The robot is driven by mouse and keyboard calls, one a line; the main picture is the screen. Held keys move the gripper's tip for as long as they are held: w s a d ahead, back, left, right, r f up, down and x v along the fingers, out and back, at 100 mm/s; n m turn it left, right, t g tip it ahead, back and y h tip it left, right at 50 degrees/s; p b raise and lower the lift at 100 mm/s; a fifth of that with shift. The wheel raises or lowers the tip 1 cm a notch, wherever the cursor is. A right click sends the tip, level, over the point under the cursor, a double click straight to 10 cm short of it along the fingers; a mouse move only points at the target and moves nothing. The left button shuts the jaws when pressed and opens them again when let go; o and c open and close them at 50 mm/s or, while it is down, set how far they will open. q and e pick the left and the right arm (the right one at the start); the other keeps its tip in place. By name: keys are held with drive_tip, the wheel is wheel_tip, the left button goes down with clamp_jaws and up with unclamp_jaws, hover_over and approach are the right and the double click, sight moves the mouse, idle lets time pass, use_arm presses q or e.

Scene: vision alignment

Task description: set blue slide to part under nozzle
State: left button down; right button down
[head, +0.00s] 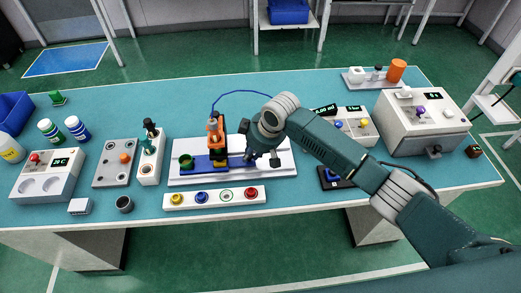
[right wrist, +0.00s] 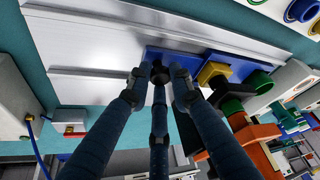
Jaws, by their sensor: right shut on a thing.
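The blue slide (head: 203,165) lies along a white base plate (head: 285,164) in the head view. It also shows in the right wrist view (right wrist: 190,60). A green round part (head: 187,162) stands at its left end. The orange nozzle stand (head: 216,134) rises over the slide's middle, right of the green part. A yellow block (right wrist: 213,72) sits by the slide between the black knob and the green part (right wrist: 260,82). My right gripper (head: 262,158) is at the slide's right end. In the right wrist view its fingers are shut on the black knob (right wrist: 160,74). My left gripper is out of view.
A panel with several coloured buttons (head: 215,198) lies just in front of the base plate. A white unit with dark-topped bottles (head: 151,160) stands to the left. A blue hose (head: 240,92) loops behind the stand. A large grey machine (head: 420,122) stands at the right.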

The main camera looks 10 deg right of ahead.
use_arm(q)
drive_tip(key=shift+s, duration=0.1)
use_arm(e)
drive_tip(key=shift+w+a+r, duration=0.1)
drive_tip(key=shift+a+r, duration=0.1)
drive_tip(key=shift+a, duration=0.1)
drive_tip(key=c, duration=1.5)
unclamp_jaws()
drive_tip(key=shift+a, duration=0.1)
drive_tip(key=shift+c, duration=0.2)
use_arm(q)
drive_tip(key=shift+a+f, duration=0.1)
use_arm(e)
drive_tip(key=shift+f, duration=0.1)
drive_tip(key=v, duration=1.2)
